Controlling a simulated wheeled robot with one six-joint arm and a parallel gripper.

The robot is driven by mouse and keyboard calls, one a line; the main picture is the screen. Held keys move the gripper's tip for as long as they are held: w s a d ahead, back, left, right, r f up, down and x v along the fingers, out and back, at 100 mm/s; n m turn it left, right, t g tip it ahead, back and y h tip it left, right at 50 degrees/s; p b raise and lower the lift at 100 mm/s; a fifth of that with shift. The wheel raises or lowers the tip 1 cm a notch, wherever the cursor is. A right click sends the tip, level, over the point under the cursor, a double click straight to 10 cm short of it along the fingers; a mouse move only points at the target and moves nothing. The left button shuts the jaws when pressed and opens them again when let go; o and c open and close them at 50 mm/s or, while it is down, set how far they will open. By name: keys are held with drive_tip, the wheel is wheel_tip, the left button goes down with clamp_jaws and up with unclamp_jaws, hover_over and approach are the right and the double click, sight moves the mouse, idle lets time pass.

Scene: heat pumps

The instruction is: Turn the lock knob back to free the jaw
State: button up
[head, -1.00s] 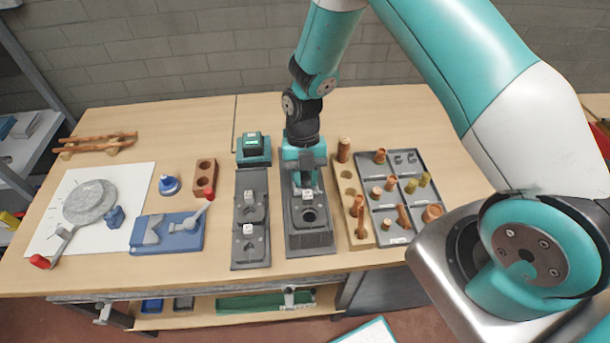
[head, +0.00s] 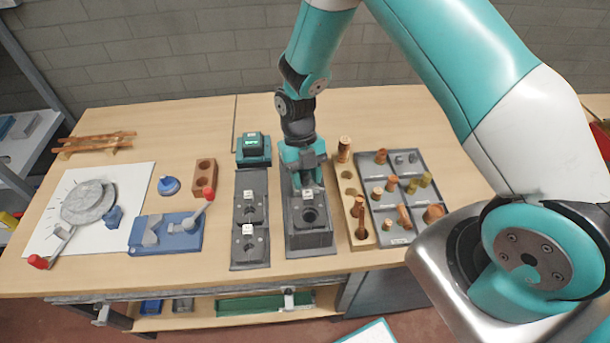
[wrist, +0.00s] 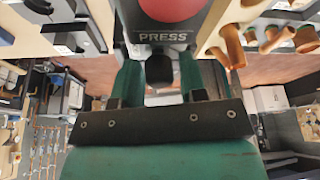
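The dark grey press fixture (head: 310,243) stands on the bench, with a white marked cube (head: 308,194) and a round dark hole on top. My gripper (head: 309,187) points down at its rear part. In the wrist view a panel marked PRESS (wrist: 165,37) lies ahead, with a red round part (wrist: 168,8) above it. A black knob (wrist: 160,69) shows between the two green fingers of my gripper (wrist: 160,75). The fingers stand apart, with a narrow gap visible on each side of the knob. The jaw cannot be made out clearly.
A similar dark fixture (head: 250,258) stands to the left, with a teal device (head: 253,149) behind it. A wooden rack (head: 362,240) and a grey tray (head: 400,238) of copper fittings stand close on the right. A blue bender (head: 165,246) is farther left.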

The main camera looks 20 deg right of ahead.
sight(306, 175)
drive_tip(key=shift+r+p, duration=2.15)
drive_tip(key=shift+r, duration=1.3)
drive_tip(key=shift+f, duration=0.1)
drive_tip(key=shift+a+r+m+b, duration=0.2)
drive_tip(key=shift+r+m+b, duration=0.25)
drive_tip(key=shift+m+b, duration=0.15)
drive_tip(key=s+a+r+m+t+y+b, duration=0.25)
drive_tip(key=s+r+m+b, duration=0.55)
drive_tip(key=m, duration=0.5)
drive_tip(key=s+a+r+m+b, duration=0.1)
drive_tip(key=s+r+m+b, duration=0.1)
drive_tip(key=s+m, duration=0.3)
drive_tip(key=s+r+m+t+y+b, duration=0.1)
drive_tip(key=s+r+m+b, duration=0.1)
drive_tip(key=s+m, duration=0.3)
drive_tip(key=m+b, duration=0.1)
drive_tip(key=m, duration=0.3)
drive_tip(key=shift+s+a+b, duration=0.25)
drive_tip(key=shift+a+b, duration=0.1)
drive_tip(key=shift+a, duration=0.05)
